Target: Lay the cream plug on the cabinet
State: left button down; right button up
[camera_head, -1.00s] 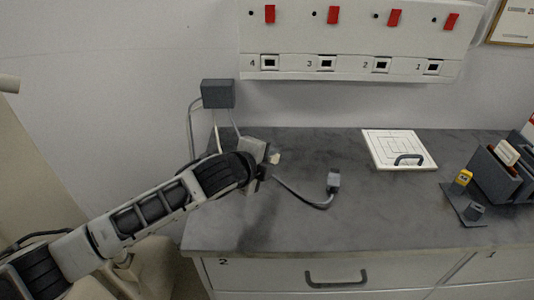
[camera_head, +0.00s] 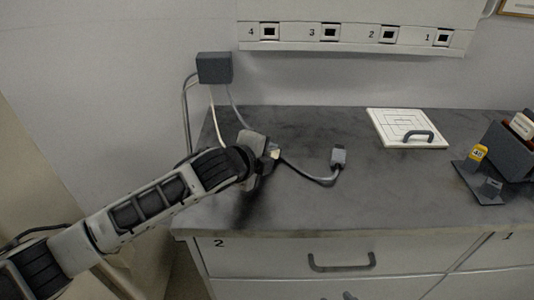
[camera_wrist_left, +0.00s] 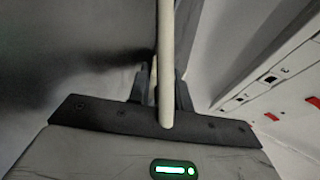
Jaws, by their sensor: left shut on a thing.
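My left gripper (camera_head: 266,156) is shut over the left part of the grey cabinet top (camera_head: 400,190). A small cream piece, which I take for the cream plug (camera_head: 275,153), shows at its jaws; the fingers hide most of it. In the left wrist view, a cream cable (camera_wrist_left: 166,60) runs up from between the fingers (camera_wrist_left: 162,95). The plug itself is hidden there. A dark shadow lies on the cabinet below the gripper. I cannot tell whether the plug touches the top. My right gripper is not in view.
A grey plug (camera_head: 339,157) on a dark cable lies right of the gripper. A grey wall box (camera_head: 214,68) has cables hanging down. A white board with a handle (camera_head: 385,125), a yellow-tagged holder (camera_head: 477,155) and a dark rack (camera_head: 510,155) stand farther right. The middle front is clear.

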pick_arm(q)
jog(key=shift+f, duration=0.4)
dwell(0.3)
jog(key=c, duration=1.3)
grip_release()
jog(key=shift+o, duration=0.6)
jog(key=shift+f, duration=0.15)
jog(key=shift+s+f, duration=0.15)
jog(key=shift+f, duration=0.05)
jog(key=r+v, duration=0.1)
jog(key=v, duration=1.5)
jog(key=shift+w, duration=0.25)
